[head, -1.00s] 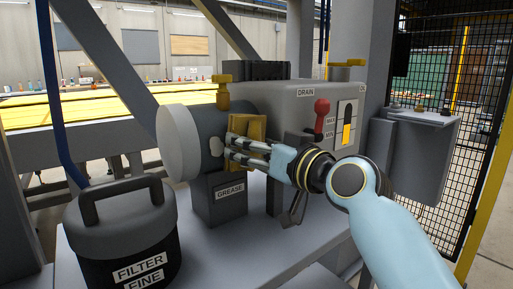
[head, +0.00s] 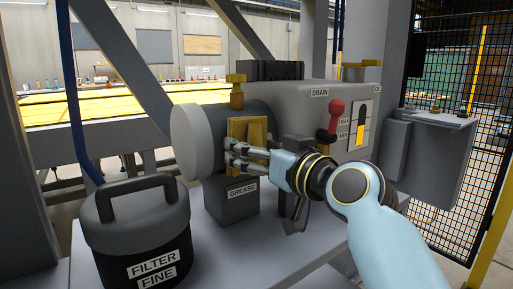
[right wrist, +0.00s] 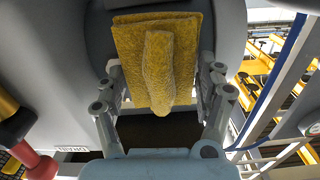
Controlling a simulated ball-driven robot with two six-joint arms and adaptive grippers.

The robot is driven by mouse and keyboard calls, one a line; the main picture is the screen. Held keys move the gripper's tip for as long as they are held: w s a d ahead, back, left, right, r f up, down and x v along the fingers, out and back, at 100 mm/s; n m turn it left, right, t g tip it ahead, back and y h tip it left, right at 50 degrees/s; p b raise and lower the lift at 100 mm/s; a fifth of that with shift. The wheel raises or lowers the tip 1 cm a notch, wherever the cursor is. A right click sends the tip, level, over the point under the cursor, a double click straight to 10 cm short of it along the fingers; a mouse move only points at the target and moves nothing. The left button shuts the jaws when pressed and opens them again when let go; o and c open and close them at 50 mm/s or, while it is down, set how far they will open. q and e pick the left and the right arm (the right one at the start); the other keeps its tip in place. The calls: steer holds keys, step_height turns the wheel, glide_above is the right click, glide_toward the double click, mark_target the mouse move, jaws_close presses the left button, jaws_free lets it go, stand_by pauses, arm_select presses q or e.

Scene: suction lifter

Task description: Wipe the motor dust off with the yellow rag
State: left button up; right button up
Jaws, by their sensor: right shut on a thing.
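The yellow rag (head: 243,132) is folded and lies against the side of the dark grey motor (head: 205,135), which has a light grey round end cap. In the right wrist view the rag (right wrist: 158,62) hangs between the fingers, with the motor's curved grey surface (right wrist: 95,45) right behind it. My right gripper (head: 238,154) is shut on the rag, and it also shows in the right wrist view (right wrist: 162,95). I cannot make out any dust on the motor. The motor's far side is hidden. My left gripper is not in view.
A black filter canister (head: 140,235) with a handle stands at the front left. A GREASE box (head: 231,200) sits under the motor. A red-knobbed lever (head: 335,112) and level gauge (head: 360,128) are on the grey housing (head: 300,105). A mesh fence (head: 470,80) stands at right.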

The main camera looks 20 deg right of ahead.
mark_target(218, 148)
steer(key=shift+m, duration=0.5)
steer(key=a, duration=0.2)
steer(key=s+a, duration=0.1)
steer(key=a, duration=0.2)
steer(key=shift+s, duration=0.2)
steer(key=shift+a, duration=0.1)
steer(key=d, duration=0.1)
steer(key=w+d, duration=0.2)
steer(key=shift+d+r+p, duration=0.25)
steer(key=shift+p, duration=0.1)
steer(key=shift+w+d+r, duration=0.1)
steer(key=shift+w+d, duration=0.05)
steer(key=shift+d, duration=0.45)
steer(key=shift+w+d, duration=0.1)
steer(key=shift+d, duration=0.5)
steer(key=shift+c, duration=1)
steer(key=shift+w+d, duration=0.25)
steer(key=shift+d, duration=0.5)
steer(key=shift+s+f, duration=0.1)
steer(key=shift+f, duration=0.1)
